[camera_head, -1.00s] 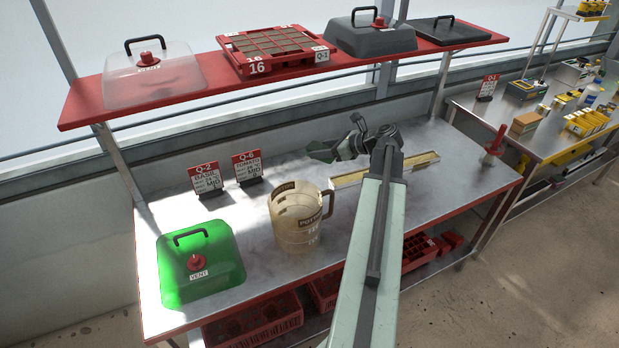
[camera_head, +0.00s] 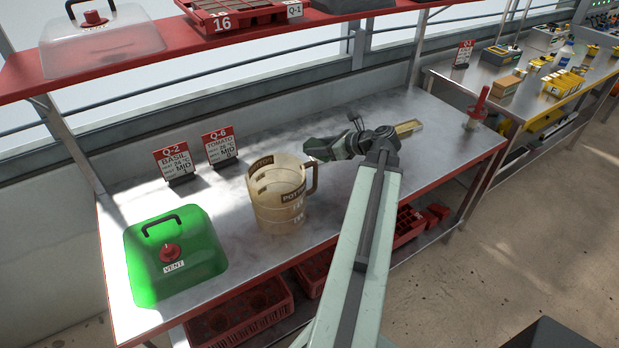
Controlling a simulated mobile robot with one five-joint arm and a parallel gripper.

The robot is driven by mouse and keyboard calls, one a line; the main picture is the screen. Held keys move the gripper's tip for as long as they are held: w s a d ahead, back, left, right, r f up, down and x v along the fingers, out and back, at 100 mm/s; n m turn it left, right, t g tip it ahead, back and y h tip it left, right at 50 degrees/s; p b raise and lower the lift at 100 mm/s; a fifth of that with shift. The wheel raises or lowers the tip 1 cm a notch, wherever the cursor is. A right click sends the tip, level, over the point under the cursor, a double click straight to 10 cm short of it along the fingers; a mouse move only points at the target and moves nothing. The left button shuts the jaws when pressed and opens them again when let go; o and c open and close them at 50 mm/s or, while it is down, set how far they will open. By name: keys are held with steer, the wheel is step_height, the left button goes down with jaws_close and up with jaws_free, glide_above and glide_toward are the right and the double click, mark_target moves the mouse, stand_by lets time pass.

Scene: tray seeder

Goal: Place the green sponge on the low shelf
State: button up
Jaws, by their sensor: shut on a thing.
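My gripper (camera_head: 318,149) is at the end of my arm over the bench, above and beside the handle of the jug in the picture. Its jaws are shut on a small dull green piece that I take to be the green sponge. The sponge is small and dark in this view, and its outline merges with the pale green gripper. I cannot tell whether the gripper touches the jug handle. The low shelf (camera_head: 292,318) lies under the bench and is mostly hidden by the bench top, crates and my arm.
A translucent jug (camera_head: 280,207) and a green vented cover (camera_head: 196,250) stand on the bench (camera_head: 130,212). Two signs stand behind them. Red crates (camera_head: 250,317) take up much of the low shelf. The red upper shelf (camera_head: 20,75) holds a clear cover (camera_head: 110,48) and a seed tray.

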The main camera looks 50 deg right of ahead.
steer(key=shift+s, duration=0.15)
step_height(320, 180, down, 10)
steer(key=b, duration=1)
steer(key=shift+f, duration=0.15)
steer(key=shift+r, duration=0.2)
steer(key=shift+f, duration=0.2)
steer(key=o, duration=1.4)
